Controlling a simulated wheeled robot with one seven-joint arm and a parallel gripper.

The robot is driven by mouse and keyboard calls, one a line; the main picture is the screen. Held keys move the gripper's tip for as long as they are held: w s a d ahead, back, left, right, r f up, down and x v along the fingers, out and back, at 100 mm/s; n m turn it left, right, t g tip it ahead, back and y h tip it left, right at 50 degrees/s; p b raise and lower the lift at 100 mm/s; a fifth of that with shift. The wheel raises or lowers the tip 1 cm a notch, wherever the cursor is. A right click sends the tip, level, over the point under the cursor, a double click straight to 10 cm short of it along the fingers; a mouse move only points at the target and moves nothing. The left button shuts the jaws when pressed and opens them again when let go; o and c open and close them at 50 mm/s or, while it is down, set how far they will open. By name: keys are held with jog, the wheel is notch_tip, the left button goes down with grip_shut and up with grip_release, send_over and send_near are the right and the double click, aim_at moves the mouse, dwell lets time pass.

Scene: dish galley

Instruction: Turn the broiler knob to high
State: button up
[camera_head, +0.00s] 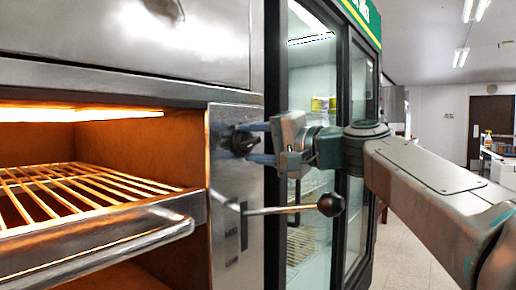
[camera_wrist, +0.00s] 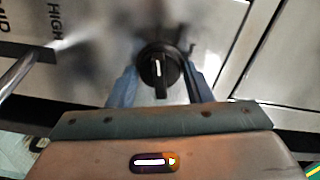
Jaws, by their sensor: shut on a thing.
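The broiler knob (camera_head: 241,141) is black and round, set on the steel side panel to the right of the glowing broiler opening. In the wrist view the knob (camera_wrist: 160,66) shows a white pointer line, and the words HIGH and MID are on the panel to its left. The fingertips are partly hidden behind the knob.
A lever with a black ball end (camera_head: 330,204) sticks out just below my gripper. The broiler's wire rack (camera_head: 80,190) and front handle (camera_head: 130,245) are at the left. A glass-door fridge (camera_head: 348,90) stands behind my arm. Open floor lies at the right.

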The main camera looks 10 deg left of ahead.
jog(key=shift+s+a+r, duration=0.1)
jog(key=shift+r, duration=0.05)
jog(key=o, duration=1)
jog(key=shift+a, duration=0.2)
jog(key=shift+d, duration=0.15)
jog(key=shift+d, duration=0.35)
jog(key=v, duration=1.3)
jog(key=shift+s, duration=0.1)
